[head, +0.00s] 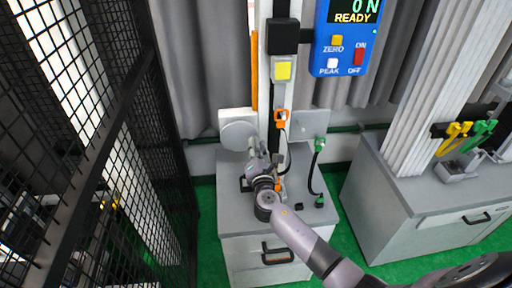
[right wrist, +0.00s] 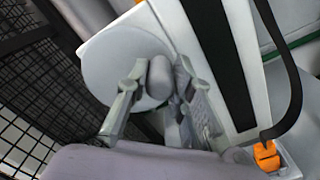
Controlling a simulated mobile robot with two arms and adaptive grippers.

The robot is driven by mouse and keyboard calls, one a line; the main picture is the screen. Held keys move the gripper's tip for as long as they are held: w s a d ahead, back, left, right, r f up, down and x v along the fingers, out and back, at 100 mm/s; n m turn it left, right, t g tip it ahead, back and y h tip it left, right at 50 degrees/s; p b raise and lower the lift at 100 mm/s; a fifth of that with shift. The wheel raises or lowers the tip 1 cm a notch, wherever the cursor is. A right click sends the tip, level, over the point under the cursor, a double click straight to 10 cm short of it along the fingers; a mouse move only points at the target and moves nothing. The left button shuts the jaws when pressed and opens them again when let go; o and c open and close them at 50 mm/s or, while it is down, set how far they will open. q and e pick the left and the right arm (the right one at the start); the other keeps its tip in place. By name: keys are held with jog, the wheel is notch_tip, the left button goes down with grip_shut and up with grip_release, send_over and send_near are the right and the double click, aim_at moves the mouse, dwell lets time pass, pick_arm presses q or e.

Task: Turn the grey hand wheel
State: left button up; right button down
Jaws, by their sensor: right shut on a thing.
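The grey hand wheel (head: 236,136) is a round disc on a pale plate at the left of the tower column. It also shows in the right wrist view (right wrist: 112,62), with a rounded grey handle (right wrist: 160,76) standing out from its face. My right gripper (head: 258,158) is at the wheel's lower right. In the right wrist view its fingers (right wrist: 162,92) are on both sides of the handle and shut on it. The fingers hide part of the wheel's rim. My left gripper is not in view.
The tower column (head: 264,70) stands on a grey cabinet (head: 250,222). A blue force display (head: 348,38) reads 0 N, READY. A black mesh fence (head: 90,120) is close on the left. A second cabinet (head: 400,215) stands at right, with green floor between the cabinets.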

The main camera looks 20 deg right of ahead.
jog(key=c, duration=1.4)
grip_release()
jog(key=shift+r, duration=0.15)
jog(key=v, duration=1.2)
